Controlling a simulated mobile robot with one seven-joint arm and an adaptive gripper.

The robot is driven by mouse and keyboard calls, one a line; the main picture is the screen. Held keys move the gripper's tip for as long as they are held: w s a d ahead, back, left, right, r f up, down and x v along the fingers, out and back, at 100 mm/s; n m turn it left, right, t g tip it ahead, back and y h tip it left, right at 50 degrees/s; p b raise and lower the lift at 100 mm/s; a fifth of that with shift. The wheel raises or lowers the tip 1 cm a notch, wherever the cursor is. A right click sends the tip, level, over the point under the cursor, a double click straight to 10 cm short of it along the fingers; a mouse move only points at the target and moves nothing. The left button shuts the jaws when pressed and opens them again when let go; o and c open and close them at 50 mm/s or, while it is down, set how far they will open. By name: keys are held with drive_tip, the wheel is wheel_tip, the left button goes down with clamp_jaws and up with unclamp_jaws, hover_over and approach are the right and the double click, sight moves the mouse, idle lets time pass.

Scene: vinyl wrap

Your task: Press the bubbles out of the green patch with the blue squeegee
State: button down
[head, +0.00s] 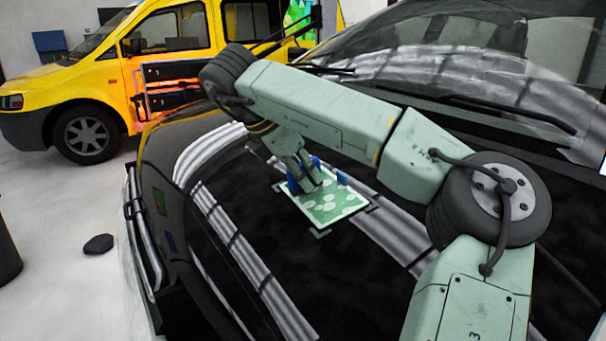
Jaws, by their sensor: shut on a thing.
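The green patch (347,203) lies on the dark hood of the car in the head view, with a pale border and several whitish bubbles on its near part. My gripper (307,181) points down at the patch's far left part. It is shut on the blue squeegee (293,184), which shows as blue pieces on both sides of the fingers. The squeegee is at or just above the patch; I cannot tell if it touches. My fingers and wrist hide much of the squeegee and the far edge of the patch.
The windshield (450,75) and wipers rise behind. My arm spans the hood's right side. A yellow van (150,60) stands at the back left.

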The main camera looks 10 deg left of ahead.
sight(324, 195)
drive_tip(key=shift+d+f, duration=0.1)
drive_tip(key=shift+s+d+f+b, duration=0.15)
drive_tip(key=shift+s+d+b, duration=0.25)
drive_tip(key=shift+b, duration=0.25)
drive_tip(key=shift+s+d, duration=0.25)
drive_tip(key=shift+s, duration=0.15)
drive_tip(key=shift+b, duration=0.4)
drive_tip(key=shift+s+d+b, duration=0.55)
drive_tip(key=shift+s+b, duration=0.05)
drive_tip(key=shift+s+d, duration=0.15)
drive_tip(key=shift+s, duration=0.1)
drive_tip(key=shift+s+d+b, duration=0.3)
drive_tip(key=shift+s+d, duration=0.45)
drive_tip(key=shift+s, duration=0.05)
